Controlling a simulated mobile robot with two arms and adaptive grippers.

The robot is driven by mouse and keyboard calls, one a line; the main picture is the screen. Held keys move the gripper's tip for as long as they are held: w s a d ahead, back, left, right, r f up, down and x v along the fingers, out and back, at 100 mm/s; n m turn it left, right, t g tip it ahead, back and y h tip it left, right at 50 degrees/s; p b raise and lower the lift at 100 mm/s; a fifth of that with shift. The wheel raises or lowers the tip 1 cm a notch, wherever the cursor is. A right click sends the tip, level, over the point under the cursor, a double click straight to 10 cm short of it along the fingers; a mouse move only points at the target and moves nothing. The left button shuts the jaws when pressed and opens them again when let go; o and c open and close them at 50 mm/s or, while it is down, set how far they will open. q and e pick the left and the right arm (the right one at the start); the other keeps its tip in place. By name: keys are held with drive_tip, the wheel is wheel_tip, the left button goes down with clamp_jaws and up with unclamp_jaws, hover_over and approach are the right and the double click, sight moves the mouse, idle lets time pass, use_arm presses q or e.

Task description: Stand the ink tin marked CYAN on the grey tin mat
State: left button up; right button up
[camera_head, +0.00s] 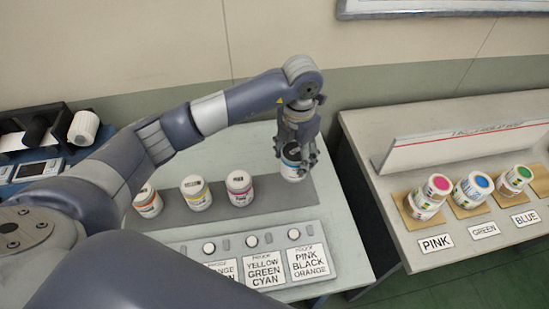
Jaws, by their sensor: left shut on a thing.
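My left gripper (296,150) comes down from above at the table's right side. It is shut on a white tin (291,172) with a dark blue-green band near its top; the fingers cover much of it, and I cannot read its label. The held tin is upright over the right end of the grey mat (270,205); I cannot tell whether it touches. Three other tins stand on the mat to its left: an orange-marked tin (148,203), a yellow-marked tin (197,194) and a red-marked tin (239,189). My right gripper is not in view.
A panel with buttons and proof cards (265,268) lies in front of the mat. On the right table, tins with pink (428,200), blue (474,190) and green (514,180) tops stand on brown pads behind name cards. A gap separates the tables.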

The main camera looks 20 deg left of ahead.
sight(296, 150)
use_arm(q)
wheel_tip(296, 150, down, 4)
drive_tip(key=shift+f+p, duration=0.2)
drive_tip(key=shift+p, duration=0.35)
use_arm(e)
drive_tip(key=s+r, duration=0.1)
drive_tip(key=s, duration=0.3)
use_arm(q)
wheel_tip(296, 150, down, 3)
drive_tip(key=shift+f+p, duration=0.2)
drive_tip(key=shift+p, duration=0.25)
drive_tip(key=shift+w+f, duration=0.1)
drive_tip(key=shift+f, duration=0.3)
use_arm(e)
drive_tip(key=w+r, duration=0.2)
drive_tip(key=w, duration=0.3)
use_arm(q)
drive_tip(key=shift+f, duration=0.3)
drive_tip(key=o, duration=1.4)
drive_tip(key=shift+r, duration=0.35)
wheel_tip(296, 150, up, 11)
drive_tip(key=b, duration=0.3)
drive_tip(key=shift+f, duration=0.2)
drive_tip(key=shift+r, duration=0.6)
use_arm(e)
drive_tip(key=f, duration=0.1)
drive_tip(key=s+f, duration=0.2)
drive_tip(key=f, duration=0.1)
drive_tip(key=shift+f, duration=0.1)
